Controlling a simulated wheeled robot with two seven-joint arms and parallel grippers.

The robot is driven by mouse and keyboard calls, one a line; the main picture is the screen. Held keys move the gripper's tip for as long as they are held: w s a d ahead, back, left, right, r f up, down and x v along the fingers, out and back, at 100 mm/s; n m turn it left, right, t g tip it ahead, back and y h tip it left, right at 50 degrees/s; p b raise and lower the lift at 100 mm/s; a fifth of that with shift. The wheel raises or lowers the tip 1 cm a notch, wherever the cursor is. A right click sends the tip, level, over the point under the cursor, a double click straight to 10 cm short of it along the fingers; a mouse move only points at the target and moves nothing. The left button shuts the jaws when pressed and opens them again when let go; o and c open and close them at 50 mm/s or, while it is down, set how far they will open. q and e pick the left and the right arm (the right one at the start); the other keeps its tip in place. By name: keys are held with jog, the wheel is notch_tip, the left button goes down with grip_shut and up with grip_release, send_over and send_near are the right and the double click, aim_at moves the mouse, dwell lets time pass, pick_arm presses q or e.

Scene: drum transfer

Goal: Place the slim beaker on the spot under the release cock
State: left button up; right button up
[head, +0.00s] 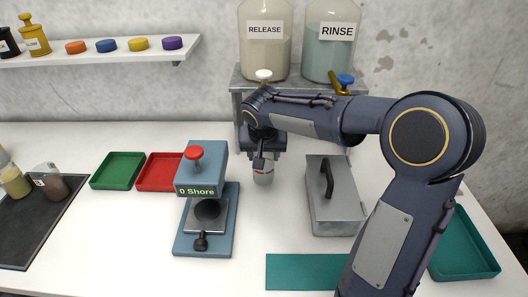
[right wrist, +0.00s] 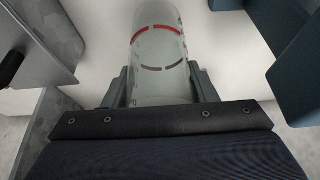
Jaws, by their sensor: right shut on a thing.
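The slim beaker (head: 263,172) is clear with red marks and hangs upright below my right wrist in the head view. My right gripper (head: 262,158) is shut on it; in the right wrist view the beaker (right wrist: 160,60) sits between the two fingers (right wrist: 160,88). The release cock has a white knob (head: 264,75) under the RELEASE jar (head: 265,40). My right arm hides the cock's lower part and the spot under it. I cannot tell whether the beaker touches the surface below. My left gripper is not in view.
A blue Shore tester (head: 205,215) stands left of the beaker, and a grey metal box (head: 335,205) with a black handle stands right. The RINSE jar (head: 330,45) shares the shelf stand. Green (head: 118,170) and red (head: 160,172) trays lie left. A teal mat (head: 305,272) lies in front.

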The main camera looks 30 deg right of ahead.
jog(key=shift+w+d+f, duration=0.4)
jog(key=shift+w+f, duration=0.15)
jog(key=shift+w, duration=0.05)
jog(key=shift+w+d+f, duration=0.35)
jog(key=shift+w+f, duration=0.2)
jog(key=shift+w, duration=0.05)
jog(key=shift+w+f, duration=0.1)
jog(key=shift+w, duration=0.05)
jog(key=shift+f, duration=0.2)
jog(key=o, duration=1)
jog(key=shift+r, duration=0.1)
jog(key=shift+c, duration=0.2)
jog(key=shift+r, duration=0.1)
